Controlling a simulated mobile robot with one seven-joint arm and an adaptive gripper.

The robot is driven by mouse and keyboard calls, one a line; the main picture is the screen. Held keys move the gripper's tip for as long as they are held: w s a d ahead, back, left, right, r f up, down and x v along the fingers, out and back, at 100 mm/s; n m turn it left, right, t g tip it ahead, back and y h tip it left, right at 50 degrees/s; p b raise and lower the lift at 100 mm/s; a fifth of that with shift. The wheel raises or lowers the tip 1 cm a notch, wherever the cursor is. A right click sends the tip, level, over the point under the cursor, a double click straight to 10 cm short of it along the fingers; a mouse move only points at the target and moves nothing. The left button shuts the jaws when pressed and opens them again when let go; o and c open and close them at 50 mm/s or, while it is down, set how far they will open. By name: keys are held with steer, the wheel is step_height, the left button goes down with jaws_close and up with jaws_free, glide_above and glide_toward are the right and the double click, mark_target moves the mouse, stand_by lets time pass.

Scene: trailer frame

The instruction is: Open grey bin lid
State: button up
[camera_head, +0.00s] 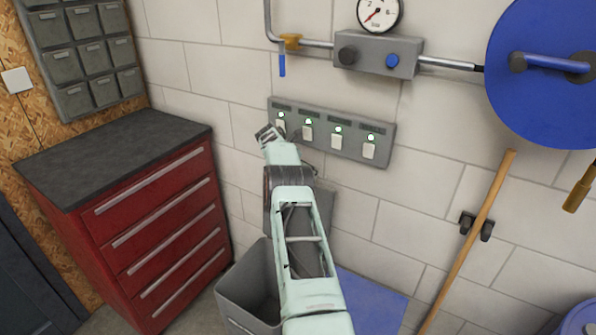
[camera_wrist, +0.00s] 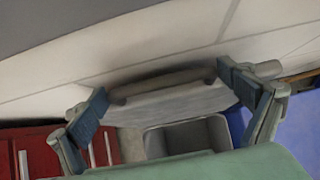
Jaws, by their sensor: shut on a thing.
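The grey bin (camera_head: 243,292) stands on the floor against the wall, right of the red cabinet, with its open top showing left of my arm. Its lid (camera_head: 320,212) is raised behind the bin, partly hidden by my arm. In the wrist view the lid (camera_wrist: 185,103) carries a dark handle bar (camera_wrist: 163,84), and the open bin (camera_wrist: 188,137) shows below it. My gripper (camera_wrist: 165,92) has its fingers apart, one on each side of the lid, shut on it. In the head view my arm hides the fingers.
The red drawer cabinet (camera_head: 170,225) with a dark top stands to the left. A switch panel (camera_head: 330,133) is on the wall close to my arm. A wooden-handled tool (camera_head: 466,240) leans at the right. A blue surface (camera_head: 370,296) lies right of my arm.

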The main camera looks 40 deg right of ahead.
steer(key=shift+s+d+f, duration=0.1)
steer(key=shift+s, duration=0.05)
steer(key=o, duration=1.3)
steer(key=shift+a+r, duration=0.45)
steer(key=shift+r, duration=0.15)
steer(key=v, duration=1)
steer(key=shift+s+a+r, duration=0.15)
steer(key=shift+r, duration=0.05)
steer(key=shift+a, duration=0.1)
